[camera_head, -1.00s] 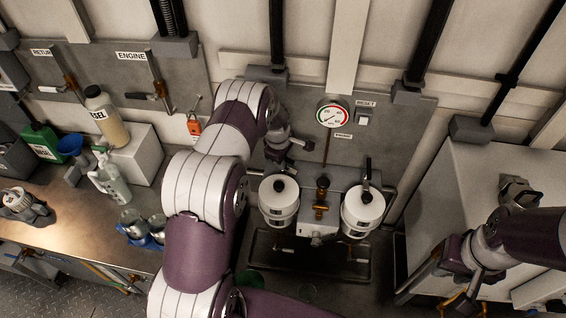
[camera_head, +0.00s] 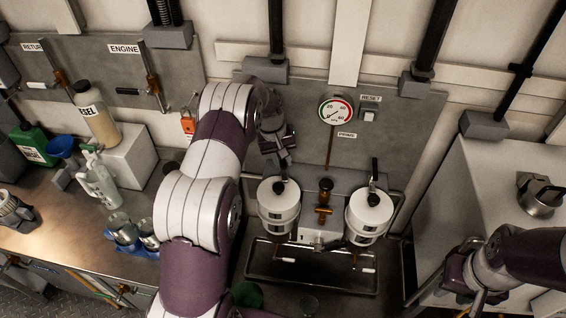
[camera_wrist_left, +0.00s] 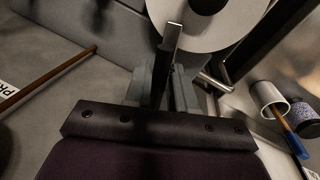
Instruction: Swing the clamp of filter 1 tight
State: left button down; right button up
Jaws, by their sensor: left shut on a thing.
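Two white filter canisters stand on the grey housing. The left one (camera_head: 278,212), which I take as filter 1, has a black knob on its lid. The right one (camera_head: 369,214) has a black clamp lever (camera_head: 374,170) standing upright. My left gripper (camera_head: 284,163) is just above and behind the left canister's lid. In the left wrist view its fingers (camera_wrist_left: 168,85) are shut on the dark clamp handle (camera_wrist_left: 172,38), beside the white lid (camera_wrist_left: 215,22). The clamp's lower part is hidden. My right gripper (camera_head: 478,298) is at the bottom right, partly cut off, away from the filters; its jaws are unclear.
A gauge (camera_head: 335,109) and a reset switch (camera_head: 368,114) are on the back panel. A brass valve (camera_head: 324,198) stands between the canisters. A light cabinet (camera_head: 490,180) is on the right. Bottles and cups crowd the left bench.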

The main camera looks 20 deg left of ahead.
pick_arm(q)
jog(key=shift+s+f+m+g+b, duration=0.15)
jog(key=shift+m+g+b, duration=0.1)
jog(key=shift+m, duration=0.5)
jog(key=shift+f+m+g+b, duration=0.15)
jog(key=shift+m+b, duration=0.1)
jog(key=shift+m, duration=0.5)
jog(key=c, duration=1)
grip_release()
jog(key=shift+a+r, duration=0.1)
jog(key=shift+c, duration=0.2)
jog(key=shift+a, duration=0.1)
jog(key=shift+r, duration=0.1)
